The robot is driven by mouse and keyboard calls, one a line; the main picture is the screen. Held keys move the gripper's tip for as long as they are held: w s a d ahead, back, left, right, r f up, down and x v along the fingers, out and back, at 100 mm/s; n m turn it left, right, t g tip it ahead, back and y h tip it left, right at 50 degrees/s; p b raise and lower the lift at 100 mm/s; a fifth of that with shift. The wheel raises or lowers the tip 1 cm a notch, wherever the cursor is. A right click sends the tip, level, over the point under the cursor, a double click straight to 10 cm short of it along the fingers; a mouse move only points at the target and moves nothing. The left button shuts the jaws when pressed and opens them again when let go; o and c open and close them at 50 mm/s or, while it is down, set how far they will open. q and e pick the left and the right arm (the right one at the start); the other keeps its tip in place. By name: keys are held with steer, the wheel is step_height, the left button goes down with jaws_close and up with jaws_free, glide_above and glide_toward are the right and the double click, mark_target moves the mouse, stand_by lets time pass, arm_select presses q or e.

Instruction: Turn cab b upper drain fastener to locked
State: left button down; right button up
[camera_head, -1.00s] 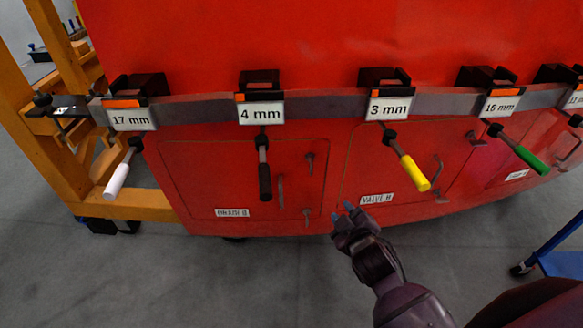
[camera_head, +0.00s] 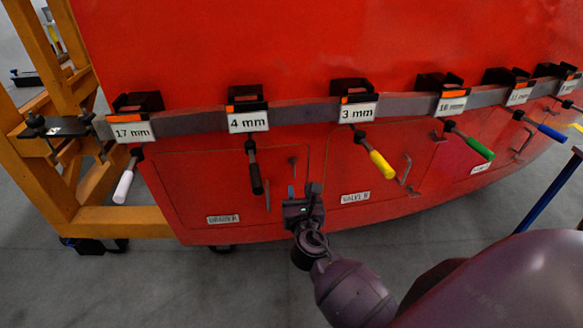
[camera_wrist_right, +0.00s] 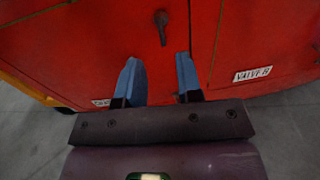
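The drain hatch (camera_head: 185,190) is a red panel labelled "DRAIN B" (camera_head: 223,219). Its upper fastener (camera_head: 293,162) is a small dark lever near the hatch's upper right edge. In the right wrist view a dark lever (camera_wrist_right: 161,25), apparently this fastener, hangs roughly downward above the space between my fingers. My right gripper (camera_head: 300,190) is open and empty, just below the upper fastener in the head view. Its blue fingers (camera_wrist_right: 158,78) stand apart with no contact visible. The lower drain fastener is not visible, likely behind my right gripper. My left gripper is out of view.
A rail above holds several hanging tools, including a black-handled one (camera_head: 256,180) left of the fastener and a yellow-handled one (camera_head: 382,165) to its right. The valve hatch label (camera_head: 355,197) lies to the right. An orange frame (camera_head: 75,205) stands at left.

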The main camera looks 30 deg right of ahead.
mark_target(294, 168)
steer(key=x, duration=1)
steer(key=shift+w+d, duration=0.15)
steer(key=shift+w, duration=0.2)
steer(key=shift+c, duration=0.5)
jaws_close()
